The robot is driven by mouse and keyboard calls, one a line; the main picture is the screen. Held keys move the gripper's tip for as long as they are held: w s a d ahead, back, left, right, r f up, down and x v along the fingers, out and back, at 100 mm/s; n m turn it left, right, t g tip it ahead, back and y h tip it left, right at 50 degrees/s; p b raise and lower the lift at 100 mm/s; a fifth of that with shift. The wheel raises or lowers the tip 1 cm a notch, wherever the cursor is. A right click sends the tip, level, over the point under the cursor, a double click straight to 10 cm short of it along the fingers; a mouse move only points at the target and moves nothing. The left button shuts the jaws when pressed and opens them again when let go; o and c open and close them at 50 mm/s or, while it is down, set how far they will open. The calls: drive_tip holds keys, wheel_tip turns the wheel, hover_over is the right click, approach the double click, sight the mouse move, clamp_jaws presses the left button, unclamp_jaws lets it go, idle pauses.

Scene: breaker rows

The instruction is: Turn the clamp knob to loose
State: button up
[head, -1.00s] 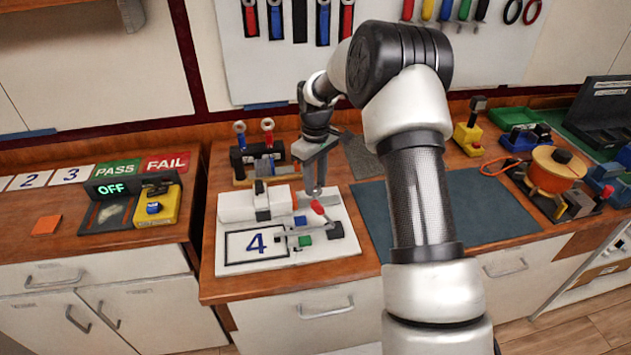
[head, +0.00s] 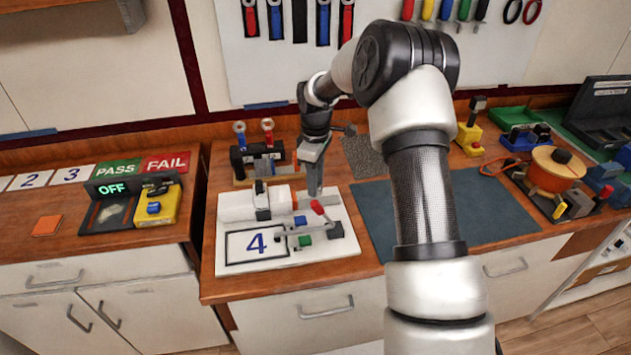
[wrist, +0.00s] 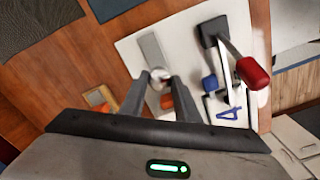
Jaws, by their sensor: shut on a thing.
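The clamp fixture is a white board (head: 345,243) marked with a 4, on the wooden bench. My gripper (head: 314,192) points down over its back part, right of a white block (head: 238,206). In the wrist view, my gripper (wrist: 159,84) has its fingers on either side of a small round grey knob (wrist: 158,76), shut on it. This looks like the clamp knob; its markings cannot be read. An orange part (wrist: 167,101) shows between the fingers. In the head view the knob is hidden by the fingers. A red-tipped lever (head: 318,208) stands just in front of my gripper.
A rack with red and blue ringed tools (head: 257,160) stands behind. A dark mat (head: 480,210) lies right, mostly clear.

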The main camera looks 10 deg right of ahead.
drive_tip(key=shift+r, duration=0.1)
drive_tip(key=o, duration=1)
drive_tip(key=shift+o, duration=0.2)
wheel_tip(320, 180, up, 17)
drive_tip(key=shift+r, duration=0.2)
